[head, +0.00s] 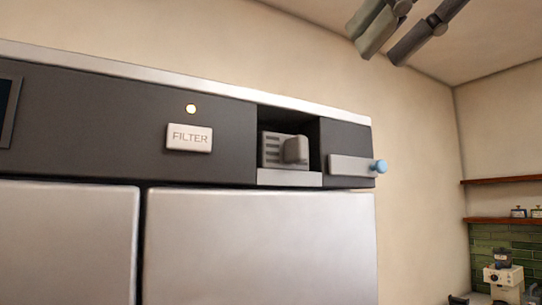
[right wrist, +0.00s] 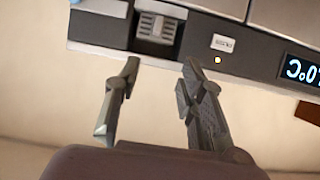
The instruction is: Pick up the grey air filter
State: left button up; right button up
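The grey air filter (head: 272,151) is a slatted block with a protruding grip tab. It sits in a dark open recess (head: 262,122) in the upper panel of the machine. In the right wrist view, which is turned over, the filter (right wrist: 155,27) shows beyond the fingertips. My right gripper (head: 396,48) is at the top right of the head view, above and to the right of the recess. In the right wrist view the gripper (right wrist: 160,68) has its fingers apart with nothing between them. My left gripper is not in view.
A silver flap (head: 350,167) with a blue knob (head: 380,166) stands out just right of the recess. A FILTER label (head: 189,138) sits left under a lit yellow lamp (head: 191,108). Shelves (head: 502,181) and a coffee machine (head: 503,276) are far right.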

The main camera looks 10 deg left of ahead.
jog(key=p, duration=0.2)
send_near(303, 135)
jog(key=x, duration=0.5)
jog(key=shift+a+r, duration=0.1)
jog(key=shift+r, duration=0.05)
jog(key=p+x, duration=0.1)
jog(key=x, duration=0.4)
jog(key=shift+w+p, duration=0.2)
jog(key=shift+p, duration=0.15)
jog(key=shift+w+f, duration=0.1)
jog(key=shift+f, duration=0.2)
jog(key=shift+c, duration=1.3)
grip_shut()
jog(key=shift+r, duration=0.1)
